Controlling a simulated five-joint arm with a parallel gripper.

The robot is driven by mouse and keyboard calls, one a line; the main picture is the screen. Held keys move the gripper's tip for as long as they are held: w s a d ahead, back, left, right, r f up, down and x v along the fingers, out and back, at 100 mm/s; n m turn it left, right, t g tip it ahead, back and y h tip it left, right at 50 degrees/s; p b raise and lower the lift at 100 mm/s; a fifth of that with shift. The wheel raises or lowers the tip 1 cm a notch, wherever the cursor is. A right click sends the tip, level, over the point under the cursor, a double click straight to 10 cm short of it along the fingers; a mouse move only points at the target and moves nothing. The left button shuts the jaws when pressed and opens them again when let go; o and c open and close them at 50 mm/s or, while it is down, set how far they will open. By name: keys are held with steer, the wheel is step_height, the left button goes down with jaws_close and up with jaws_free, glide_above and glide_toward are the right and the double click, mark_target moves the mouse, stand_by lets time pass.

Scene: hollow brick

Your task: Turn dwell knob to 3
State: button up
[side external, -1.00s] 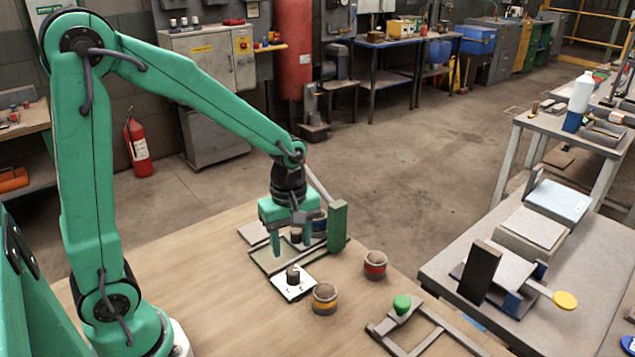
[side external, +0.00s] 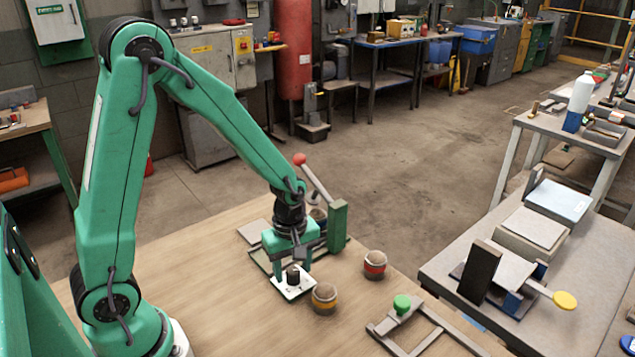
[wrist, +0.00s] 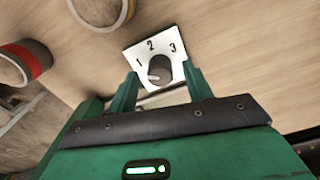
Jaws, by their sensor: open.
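The dwell knob (side external: 292,275) is a dark round knob on a white plate (side external: 283,290) on the wooden table. In the wrist view the knob (wrist: 159,66) sits on the plate marked 1, 2 and 3 (wrist: 173,48). A pale mark shows on the knob's lower left side, on the side of the 1 rather than the 3; its exact reading is hard to tell. My gripper (side external: 293,267) is open at the knob, one finger on each side. In the wrist view my gripper's fingertips (wrist: 161,75) flank the knob with visible gaps.
A green post with a red-tipped lever (side external: 318,182) stands behind my gripper. A frame with a green knob (side external: 402,304) lies at the front right.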

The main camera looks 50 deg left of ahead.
steer(key=c, duration=1)
steer(key=shift+o, duration=0.2)
steer(key=shift+m, duration=0.5)
steer(key=m, duration=0.9)
steer(key=shift+m, duration=0.3)
steer(key=m, duration=1.3)
steer(key=shift+r+m, duration=0.1)
steer(key=shift+m, duration=0.2)
